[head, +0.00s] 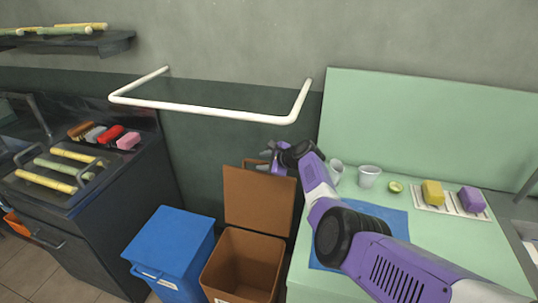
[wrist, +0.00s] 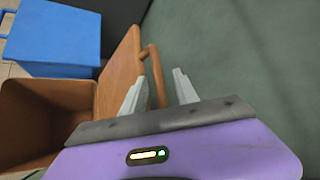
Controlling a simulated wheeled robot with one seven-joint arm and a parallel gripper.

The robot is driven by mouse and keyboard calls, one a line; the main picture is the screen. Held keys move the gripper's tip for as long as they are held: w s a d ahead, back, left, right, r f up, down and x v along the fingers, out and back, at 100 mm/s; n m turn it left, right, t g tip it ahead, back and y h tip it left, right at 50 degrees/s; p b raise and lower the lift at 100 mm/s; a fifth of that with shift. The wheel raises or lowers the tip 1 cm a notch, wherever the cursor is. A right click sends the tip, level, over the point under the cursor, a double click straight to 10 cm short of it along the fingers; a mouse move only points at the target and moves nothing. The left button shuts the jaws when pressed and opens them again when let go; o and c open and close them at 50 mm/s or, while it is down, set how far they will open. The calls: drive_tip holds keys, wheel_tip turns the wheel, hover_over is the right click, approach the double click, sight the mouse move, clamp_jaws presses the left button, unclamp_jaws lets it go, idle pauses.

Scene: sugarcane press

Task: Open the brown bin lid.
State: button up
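The brown bin (head: 245,262) stands on the floor between the blue bin and the green counter. Its lid (head: 258,203) is raised upright at the back, and the bin's inside shows open. In the wrist view the brown lid (wrist: 122,65) stands beside the open bin (wrist: 45,122), with a looped brown handle (wrist: 154,72) on its far side. My gripper (head: 265,158) is at the lid's top edge. In the wrist view its two pale fingers (wrist: 158,90) are spread apart, with the handle loop between them. I cannot tell whether either finger touches the handle.
A blue bin (head: 172,248) with a shut lid stands just left. A white wall rail (head: 205,110) hangs above the bins. The green counter (head: 440,245) at right holds cups (head: 369,176), a lime half (head: 396,187) and sponges (head: 432,192). A dark counter (head: 95,220) stands at left.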

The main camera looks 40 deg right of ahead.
drive_tip(key=shift+p+v, duration=0.7)
drive_tip(key=shift+v, duration=1.25)
